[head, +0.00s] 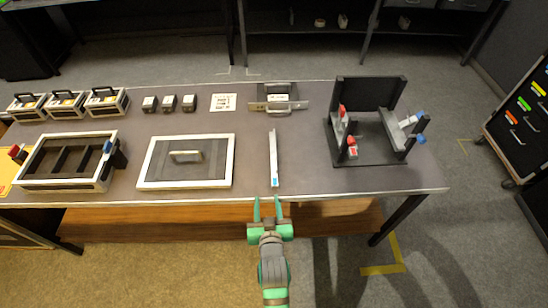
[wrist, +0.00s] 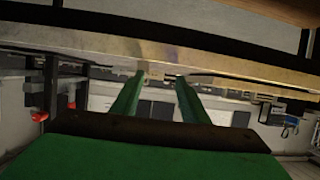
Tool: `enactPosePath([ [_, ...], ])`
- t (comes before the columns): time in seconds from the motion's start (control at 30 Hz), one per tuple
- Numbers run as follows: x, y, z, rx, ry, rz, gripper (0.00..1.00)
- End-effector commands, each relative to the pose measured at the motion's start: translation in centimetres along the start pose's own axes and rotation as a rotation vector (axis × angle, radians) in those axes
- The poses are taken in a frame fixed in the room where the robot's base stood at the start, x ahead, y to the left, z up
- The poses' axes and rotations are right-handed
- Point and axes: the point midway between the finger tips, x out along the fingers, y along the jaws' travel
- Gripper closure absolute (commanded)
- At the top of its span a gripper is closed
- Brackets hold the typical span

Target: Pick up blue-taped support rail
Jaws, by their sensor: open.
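The support rail (head: 274,155) is a thin, pale strip lying lengthwise on the grey table, with a blue patch near its front end. Its front end is close to the table's front edge. My gripper (head: 267,204) is open and empty in front of that edge, just short of the rail's near end and roughly in line with it. In the wrist view, the two green fingers of my gripper (wrist: 161,82) stand apart and point at the table's edge. I cannot make out the rail clearly in that view.
A flat framed panel with a handle (head: 143,179) lies left of the rail, and a compartmented tray (head: 60,186) is farther left. A black fixture (head: 368,155) with red and blue parts stands right. A metal bracket (head: 278,106) lies behind. Table (head: 310,180) beside the rail is clear.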

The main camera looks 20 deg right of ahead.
Motion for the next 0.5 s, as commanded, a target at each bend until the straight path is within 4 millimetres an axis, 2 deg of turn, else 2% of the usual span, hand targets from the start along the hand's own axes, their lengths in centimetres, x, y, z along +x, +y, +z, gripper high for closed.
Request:
enactPosePath([
  [0.03, 1.5, 0.6, -1.4, 0.005, 0.002, 0.01, 0.59],
  [0.2, 4.7, 2.2, -4.2, 0.017, -0.016, 0.031, 0.59],
  [0.33, 6.2, 3.0, -5.7, 0.022, -0.026, 0.04, 0.59],
  [0.5, 7.4, 3.5, -6.5, 0.026, -0.034, 0.046, 0.59],
])
